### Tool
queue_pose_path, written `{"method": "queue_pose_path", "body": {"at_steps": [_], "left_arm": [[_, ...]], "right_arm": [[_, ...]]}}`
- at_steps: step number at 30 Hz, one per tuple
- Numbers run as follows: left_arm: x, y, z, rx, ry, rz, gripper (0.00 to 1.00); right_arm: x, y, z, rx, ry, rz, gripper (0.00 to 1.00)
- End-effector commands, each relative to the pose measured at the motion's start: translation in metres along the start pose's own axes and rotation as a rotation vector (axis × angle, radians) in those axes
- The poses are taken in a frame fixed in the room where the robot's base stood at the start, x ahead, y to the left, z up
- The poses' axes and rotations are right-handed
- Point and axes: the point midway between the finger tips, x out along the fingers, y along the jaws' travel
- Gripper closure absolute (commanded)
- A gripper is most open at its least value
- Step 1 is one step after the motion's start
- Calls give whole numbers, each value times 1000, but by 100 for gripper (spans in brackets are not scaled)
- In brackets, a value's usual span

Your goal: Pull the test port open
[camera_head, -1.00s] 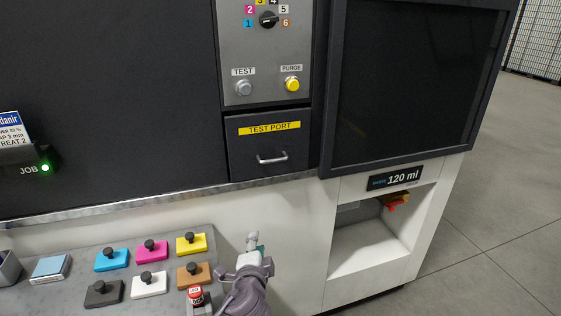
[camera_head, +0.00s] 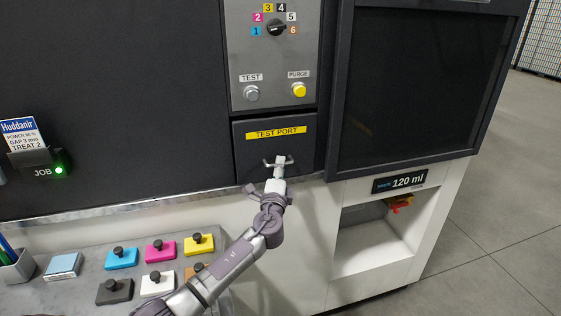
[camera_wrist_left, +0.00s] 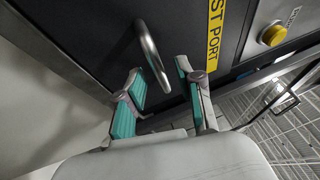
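The test port (camera_head: 250,149) is a dark drawer front under a yellow TEST PORT label (camera_head: 278,132); it looks flush with the machine. Its silver bar handle (camera_wrist_left: 152,52) shows clearly in the left wrist view, just ahead of my left gripper and roughly between the lines of its fingers. My left gripper (camera_wrist_left: 163,70) is open, with teal pads and nothing held. In the head view, the left gripper (camera_head: 278,162) is in front of the handle and partly hides it; contact cannot be told. My right gripper is not in view.
Above are a TEST button (camera_head: 252,93), a yellow PURGE button (camera_head: 299,90) and a numbered dial (camera_head: 277,28). A dark screen (camera_head: 420,85) juts out at the right. A metal ledge (camera_head: 120,210) runs below the port. Coloured pads with knobs lie on a grey shelf at lower left.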

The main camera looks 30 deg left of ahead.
Motion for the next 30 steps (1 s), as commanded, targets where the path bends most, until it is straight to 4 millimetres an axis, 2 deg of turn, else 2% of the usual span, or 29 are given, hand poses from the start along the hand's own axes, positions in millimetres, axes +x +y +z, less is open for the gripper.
{"method": "queue_pose_path", "body": {"at_steps": [6, 15, 17, 22, 30], "left_arm": [[19, 0, 0, 0, 0, 1, 63], [21, 1, 0, -1, 1, 1, 63], [21, 1, 0, -1, 1, 1, 70], [21, 1, 0, -1, 0, 1, 98], [21, 1, 0, -1, 0, 1, 100]], "right_arm": [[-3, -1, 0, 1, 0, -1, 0], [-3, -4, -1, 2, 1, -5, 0], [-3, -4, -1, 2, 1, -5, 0], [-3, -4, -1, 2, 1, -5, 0], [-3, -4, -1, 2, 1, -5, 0]]}}
